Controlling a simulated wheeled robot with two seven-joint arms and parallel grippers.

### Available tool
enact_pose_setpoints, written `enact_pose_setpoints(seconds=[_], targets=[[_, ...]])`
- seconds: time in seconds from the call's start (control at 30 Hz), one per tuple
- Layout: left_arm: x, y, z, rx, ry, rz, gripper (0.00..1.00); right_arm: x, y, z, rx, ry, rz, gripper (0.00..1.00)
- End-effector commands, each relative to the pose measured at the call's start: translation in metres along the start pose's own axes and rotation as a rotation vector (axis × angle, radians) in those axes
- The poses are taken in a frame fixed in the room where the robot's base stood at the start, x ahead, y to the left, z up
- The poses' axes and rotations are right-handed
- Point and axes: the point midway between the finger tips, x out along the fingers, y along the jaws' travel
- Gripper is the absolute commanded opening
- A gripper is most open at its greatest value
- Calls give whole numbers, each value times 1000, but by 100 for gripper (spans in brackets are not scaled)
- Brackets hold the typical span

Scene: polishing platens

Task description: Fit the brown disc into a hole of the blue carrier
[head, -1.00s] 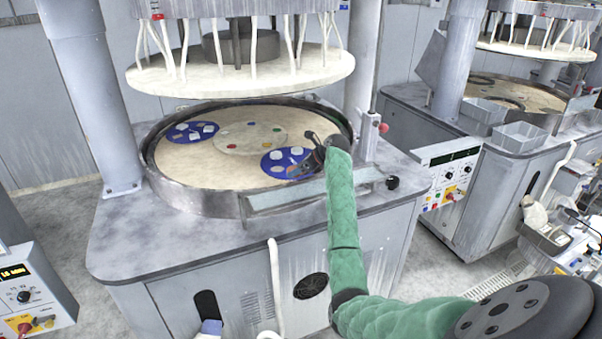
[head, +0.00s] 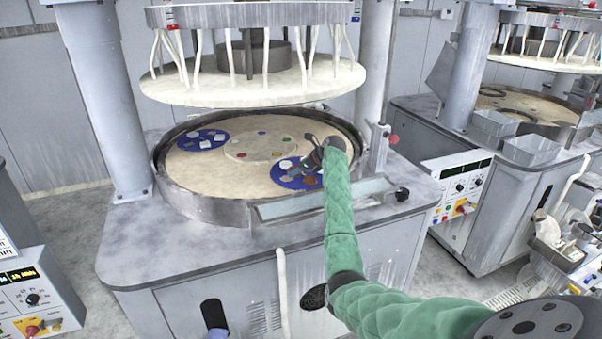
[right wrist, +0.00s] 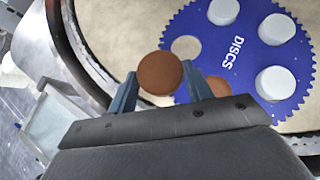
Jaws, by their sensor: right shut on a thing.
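My right gripper (right wrist: 160,82) is shut on a brown disc (right wrist: 158,73), which lies flat between the two fingertips. In the right wrist view the disc covers part of the toothed rim of the blue carrier (right wrist: 205,45), marked DISCS. An empty hole (right wrist: 185,48) showing tan pad lies just beyond the disc. Several white discs (right wrist: 272,83) sit in other holes. Another brown patch (right wrist: 218,87), seemingly a disc in a hole, is partly hidden by the right finger. In the head view my right gripper (head: 298,172) is over the front right carrier (head: 281,168). My left gripper is out of view.
The carrier lies on a tan platen (head: 215,181) inside a raised grey rim (head: 200,208). A second blue carrier (head: 190,146) lies at the back left. A large upper plate (head: 250,88) hangs above. A pale tray (head: 300,205) is fixed at the front rim.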

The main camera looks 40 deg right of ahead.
Motion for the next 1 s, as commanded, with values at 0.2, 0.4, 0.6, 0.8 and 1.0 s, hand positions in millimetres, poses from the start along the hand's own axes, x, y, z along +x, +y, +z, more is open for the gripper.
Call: enact_pose_setpoints(seconds=[0.2,0.4,0.6,0.8,1.0], targets=[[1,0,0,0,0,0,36,11,-10,11,-1,-2,0,27],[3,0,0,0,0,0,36,20,-20,19,0,-2,-1,27],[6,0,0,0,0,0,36,30,-29,28,-1,-1,-1,27],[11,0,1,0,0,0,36,44,-36,28,0,-1,0,27],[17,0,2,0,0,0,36,58,-42,24,0,-2,0,27]])
